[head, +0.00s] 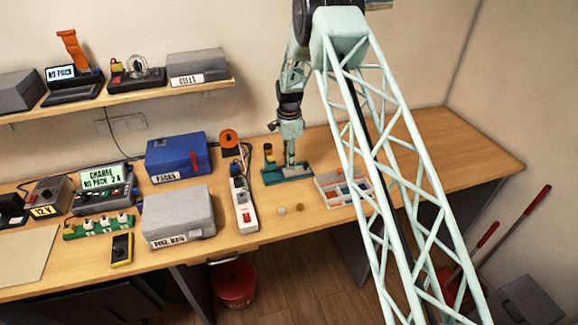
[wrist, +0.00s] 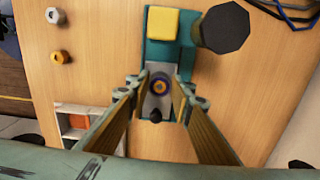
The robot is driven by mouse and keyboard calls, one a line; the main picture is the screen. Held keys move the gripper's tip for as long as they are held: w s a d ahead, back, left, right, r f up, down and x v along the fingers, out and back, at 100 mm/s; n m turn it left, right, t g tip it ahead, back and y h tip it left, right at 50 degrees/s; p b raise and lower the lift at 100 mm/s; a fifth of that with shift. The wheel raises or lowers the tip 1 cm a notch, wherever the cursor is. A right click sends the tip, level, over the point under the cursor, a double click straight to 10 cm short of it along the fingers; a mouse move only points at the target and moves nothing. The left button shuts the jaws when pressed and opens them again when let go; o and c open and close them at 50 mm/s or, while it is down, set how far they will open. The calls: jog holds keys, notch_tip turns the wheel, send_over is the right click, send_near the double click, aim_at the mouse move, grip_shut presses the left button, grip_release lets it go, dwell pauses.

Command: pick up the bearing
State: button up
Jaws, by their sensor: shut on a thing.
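The bearing (wrist: 159,87) is a small round piece with an orange-brown ring and a dark centre, seen between my fingers in the wrist view. My gripper (wrist: 160,82) is shut on it, pointing down over a grey metal strip of the teal fixture (wrist: 158,50). In the head view my gripper (head: 290,160) is low at the same teal fixture (head: 287,175), and the bearing is too small or hidden to see there. I cannot tell whether the bearing still touches the fixture.
The fixture carries a yellow block (wrist: 162,23) and a dark octagonal knob (wrist: 225,27). A white compartment tray (head: 323,187) stands to its right. Two small round parts (head: 282,211) lie in front. A white power strip (head: 244,205) is to the left. The right bench end is clear.

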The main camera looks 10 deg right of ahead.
jog(key=shift+r, duration=0.35)
jog(key=shift+s, duration=0.25)
jog(key=s+a+r+b, duration=0.1)
jog(key=s+a+b, duration=0.1)
jog(key=s, duration=1.3)
jog(key=shift+s+r+b, duration=0.2)
jog(key=shift+r+b, duration=0.1)
jog(key=shift+b, duration=0.1)
jog(key=shift+f+n+b, duration=0.15)
jog(key=shift+n+b, duration=0.15)
